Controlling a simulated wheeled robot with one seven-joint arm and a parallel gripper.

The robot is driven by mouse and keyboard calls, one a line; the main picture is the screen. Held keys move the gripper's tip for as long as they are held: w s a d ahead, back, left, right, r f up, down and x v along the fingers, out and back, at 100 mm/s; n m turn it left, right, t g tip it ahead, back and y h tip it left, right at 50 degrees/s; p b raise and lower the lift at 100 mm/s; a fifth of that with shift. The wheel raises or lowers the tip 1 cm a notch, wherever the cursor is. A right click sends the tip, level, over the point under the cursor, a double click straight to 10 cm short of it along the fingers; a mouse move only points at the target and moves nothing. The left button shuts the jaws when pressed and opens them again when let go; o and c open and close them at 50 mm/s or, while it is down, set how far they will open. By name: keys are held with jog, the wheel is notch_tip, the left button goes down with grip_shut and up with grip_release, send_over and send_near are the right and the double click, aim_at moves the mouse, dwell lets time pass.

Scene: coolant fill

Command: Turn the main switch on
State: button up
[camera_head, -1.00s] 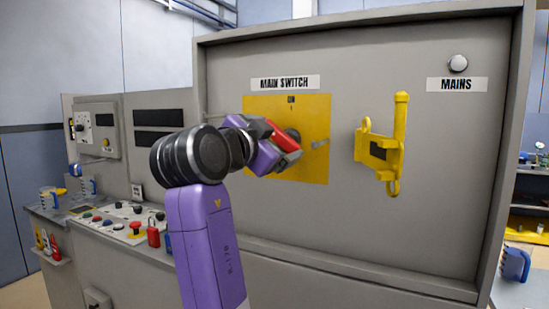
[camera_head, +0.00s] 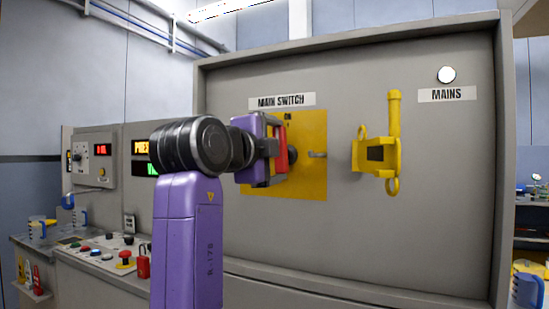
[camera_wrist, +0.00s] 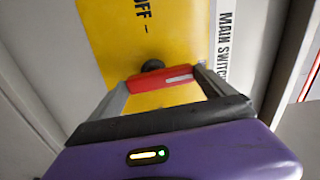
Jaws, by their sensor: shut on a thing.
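The main switch is a yellow plate (camera_head: 312,180) with a red handle (camera_head: 283,148) under the "MAIN SWITCH" label (camera_head: 281,101) on the grey cabinet. In the head view the handle stands about upright, with the "ON" mark above it. In the wrist view the red handle (camera_wrist: 168,79) lies between the fingers of my gripper (camera_wrist: 163,84), in front of a dark round hub (camera_wrist: 152,65). "OFF" is printed on the plate there. My gripper (camera_head: 277,152) is shut on the handle and hides part of it in the head view. The mains lamp (camera_head: 446,74) glows white.
A yellow bracket (camera_head: 378,155) sticks out of the panel to the right of the switch. The control desk (camera_head: 95,250) at left has several buttons. Displays (camera_head: 141,148) above it are lit. The panel below the switch is clear.

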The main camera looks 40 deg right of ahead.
jog(key=shift+s+f+m, duration=0.1)
jog(key=shift+m, duration=0.5)
jog(key=o, duration=1.1)
jog(key=shift+c, duration=0.2)
jog(key=shift+a, duration=0.1)
jog(key=v, duration=0.7)
jog(key=shift+s+a+b, duration=0.15)
jog(key=shift+a+b, duration=0.1)
jog(key=shift+b, duration=0.05)
